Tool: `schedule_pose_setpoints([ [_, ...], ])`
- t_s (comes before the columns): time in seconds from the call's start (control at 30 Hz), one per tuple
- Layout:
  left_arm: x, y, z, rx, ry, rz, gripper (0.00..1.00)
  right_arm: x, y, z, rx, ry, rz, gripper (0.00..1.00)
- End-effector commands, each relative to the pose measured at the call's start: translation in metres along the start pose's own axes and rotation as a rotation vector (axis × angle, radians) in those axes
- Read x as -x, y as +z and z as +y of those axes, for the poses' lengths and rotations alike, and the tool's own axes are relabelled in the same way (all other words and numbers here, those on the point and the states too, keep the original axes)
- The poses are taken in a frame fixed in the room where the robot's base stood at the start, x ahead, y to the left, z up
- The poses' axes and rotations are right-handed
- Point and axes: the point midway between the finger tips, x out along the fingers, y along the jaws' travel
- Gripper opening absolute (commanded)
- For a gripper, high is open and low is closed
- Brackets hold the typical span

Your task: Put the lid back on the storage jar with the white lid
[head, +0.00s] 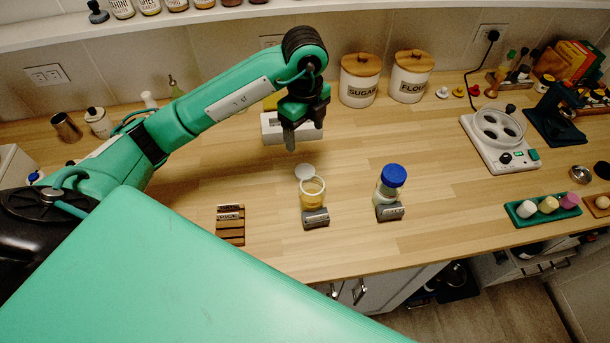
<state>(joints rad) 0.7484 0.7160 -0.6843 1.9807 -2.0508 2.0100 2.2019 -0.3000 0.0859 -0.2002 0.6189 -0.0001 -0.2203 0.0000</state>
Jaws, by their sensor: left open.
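An open glass storage jar (313,195) with yellowish contents stands upright on the wooden counter, in a grey holder or label block. A white round lid (305,171) lies just behind the jar, seemingly on the counter. A second jar (386,193) with a blue lid (394,175) on it stands to the right. My left gripper (292,137) is open and empty, pointing down, above and behind the white lid and in front of a white box. My right gripper is not in view.
The white box (271,129) stands behind my left gripper. Sugar (358,84) and flour (409,79) canisters stand at the back wall. A small brown rack (230,229) lies left of the open jar.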

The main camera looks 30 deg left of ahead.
Motion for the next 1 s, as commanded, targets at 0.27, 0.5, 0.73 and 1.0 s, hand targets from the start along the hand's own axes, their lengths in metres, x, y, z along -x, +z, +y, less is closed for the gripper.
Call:
schedule_pose_setpoints([
  [0.27, 0.000, 0.000, 0.000, 0.000, 0.000, 0.000, 0.74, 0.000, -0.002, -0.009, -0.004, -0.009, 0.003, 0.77],
  [0.5, -0.014, -0.001, 0.000, 0.000, 0.002, 0.003, 0.74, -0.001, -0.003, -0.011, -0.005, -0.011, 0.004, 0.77],
  [0.73, -0.053, 0.000, 0.001, 0.002, 0.005, 0.002, 0.74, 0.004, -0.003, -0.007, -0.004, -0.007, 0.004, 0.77],
  [1.0, -0.085, 0.000, 0.000, 0.000, 0.001, 0.000, 0.74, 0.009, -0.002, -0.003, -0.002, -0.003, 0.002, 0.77],
])
